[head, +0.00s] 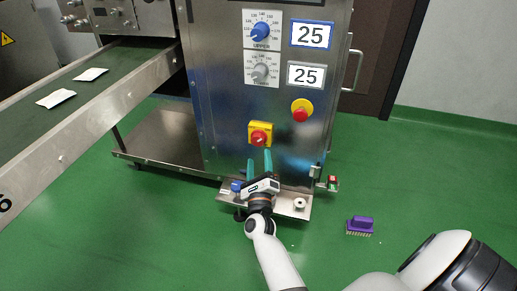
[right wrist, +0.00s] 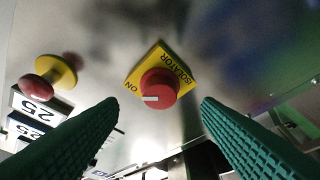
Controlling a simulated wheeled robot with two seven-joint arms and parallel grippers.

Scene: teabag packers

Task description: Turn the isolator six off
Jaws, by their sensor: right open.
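The isolator is a red rotary knob (head: 260,138) on a square yellow plate on the front of the steel cabinet. In the right wrist view the knob (right wrist: 158,88) has a white mark lying toward the word ON, and the plate (right wrist: 181,67) reads ISOLATOR. My right gripper (head: 259,159) is open just below and in front of the knob in the head view. In the right wrist view its two green ridged fingers stand on either side of the knob, which sits in the gap beyond their tips. No contact shows. My left gripper is not in view.
A red button on a yellow disc (head: 301,110) sits up and right of the isolator. Upper and lower dials (head: 261,32) and two 25 signs are above. A conveyor (head: 110,95) marked 6 carries two white packets. A purple brush (head: 360,225) lies on the green floor.

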